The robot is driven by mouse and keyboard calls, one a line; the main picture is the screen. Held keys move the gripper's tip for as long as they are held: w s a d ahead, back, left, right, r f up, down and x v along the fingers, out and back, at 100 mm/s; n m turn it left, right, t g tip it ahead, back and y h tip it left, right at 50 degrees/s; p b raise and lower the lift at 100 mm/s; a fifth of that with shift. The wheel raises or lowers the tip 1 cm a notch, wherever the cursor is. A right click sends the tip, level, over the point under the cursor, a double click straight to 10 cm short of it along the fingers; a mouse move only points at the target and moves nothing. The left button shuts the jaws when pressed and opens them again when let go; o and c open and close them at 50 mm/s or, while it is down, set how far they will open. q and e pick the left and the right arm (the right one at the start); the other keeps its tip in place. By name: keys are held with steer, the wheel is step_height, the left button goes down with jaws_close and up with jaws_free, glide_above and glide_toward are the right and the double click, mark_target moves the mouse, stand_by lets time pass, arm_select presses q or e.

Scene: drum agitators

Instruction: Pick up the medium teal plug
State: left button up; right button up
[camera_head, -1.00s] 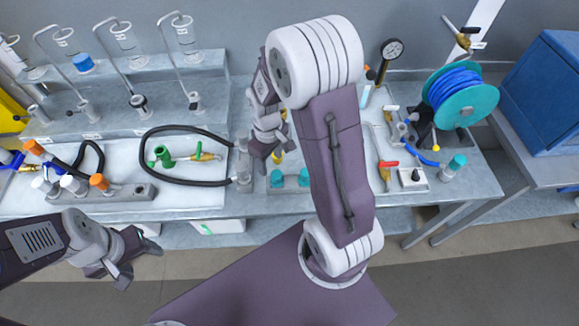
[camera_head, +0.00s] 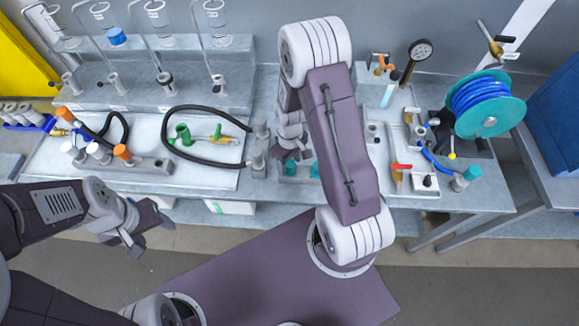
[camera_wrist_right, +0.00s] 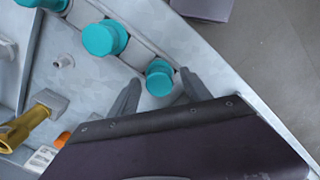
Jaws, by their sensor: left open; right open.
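Teal plugs stand in a row on the bench's front edge. In the right wrist view, a wider teal plug (camera_wrist_right: 105,38) is in the row's middle, and a narrower teal plug (camera_wrist_right: 160,77) is nearest my gripper. Others are cut off at the upper left, so I cannot tell for certain which is medium. My right gripper (camera_wrist_right: 160,92) is open, its fingers on either side of the narrower plug's position; contact is not visible. In the head view, the right gripper (camera_head: 291,155) is above the plugs (camera_head: 315,170), partly hiding them. My left gripper (camera_head: 150,231) is open and empty, before the bench.
A black hose loop (camera_head: 168,128) and green fitting (camera_head: 183,134) lie left of the plugs. A red-handled valve (camera_head: 399,172) and a blue hose reel (camera_head: 488,105) are to the right. A brass fitting (camera_wrist_right: 28,125) lies near the right gripper. Glassware stands behind.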

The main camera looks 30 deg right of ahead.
steer(key=shift+f, duration=0.65)
steer(key=shift+d+f, duration=0.1)
steer(key=shift+f, duration=0.15)
steer(key=c, duration=0.4)
jaws_close()
steer(key=shift+r, duration=0.1)
step_height(320, 180, up, 4)
steer(key=shift+r+b, duration=0.1)
steer(key=shift+b, duration=0.3)
steer(key=s+a+r, duration=0.6)
steer(key=s+a, duration=0.1)
steer(key=s, duration=0.2)
steer(key=shift+a+r+b, duration=0.2)
steer(key=shift+r+b, duration=0.2)
steer(key=shift+b, duration=0.05)
